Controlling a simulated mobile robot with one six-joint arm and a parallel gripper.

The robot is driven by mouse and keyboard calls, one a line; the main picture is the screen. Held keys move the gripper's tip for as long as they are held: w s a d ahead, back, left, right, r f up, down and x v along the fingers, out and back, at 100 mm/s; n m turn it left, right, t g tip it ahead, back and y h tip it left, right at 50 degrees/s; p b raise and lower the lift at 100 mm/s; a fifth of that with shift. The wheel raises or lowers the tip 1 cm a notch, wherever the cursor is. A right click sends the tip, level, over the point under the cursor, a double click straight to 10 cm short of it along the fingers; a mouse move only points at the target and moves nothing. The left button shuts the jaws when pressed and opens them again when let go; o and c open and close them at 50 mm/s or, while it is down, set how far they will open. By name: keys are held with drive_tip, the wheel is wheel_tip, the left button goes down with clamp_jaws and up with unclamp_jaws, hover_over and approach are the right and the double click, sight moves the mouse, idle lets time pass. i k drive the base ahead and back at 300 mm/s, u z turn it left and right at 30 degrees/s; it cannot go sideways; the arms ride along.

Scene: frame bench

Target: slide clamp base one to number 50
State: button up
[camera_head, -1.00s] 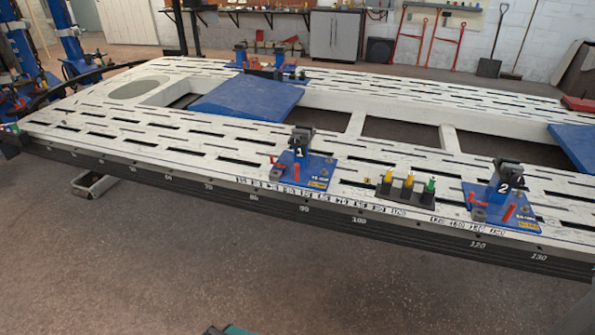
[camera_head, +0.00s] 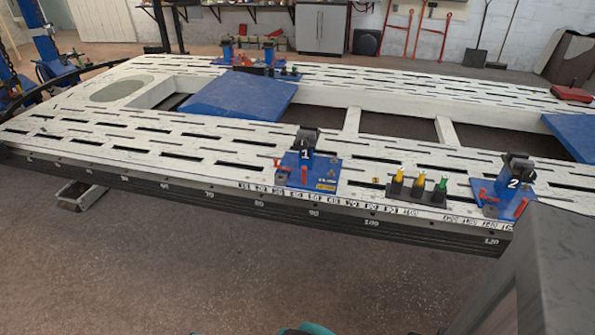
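Clamp base one (camera_head: 326,172) is a blue plate with a dark clamp head marked 1 and red handles. It stands upright on the near rail of the white slotted bench (camera_head: 215,126), close to the 90 mark on the front edge scale (camera_head: 313,213). The 70 and 80 marks read clearly to its left. The smaller numbers further left are too small to read surely, so I cannot pick out the 50. My gripper is not in view. A grey link of my arm covers the lower right corner.
Clamp base two (camera_head: 519,190) stands to the right on the same rail. A dark holder (camera_head: 402,191) with yellow and green pieces sits between the clamps. The rail left of clamp one is clear of fixtures. Open floor (camera_head: 200,270) lies in front.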

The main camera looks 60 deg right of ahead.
sight(310, 171)
drive_tip(key=z, duration=0.3)
drive_tip(key=i, duration=1)
drive_tip(key=z, duration=0.4)
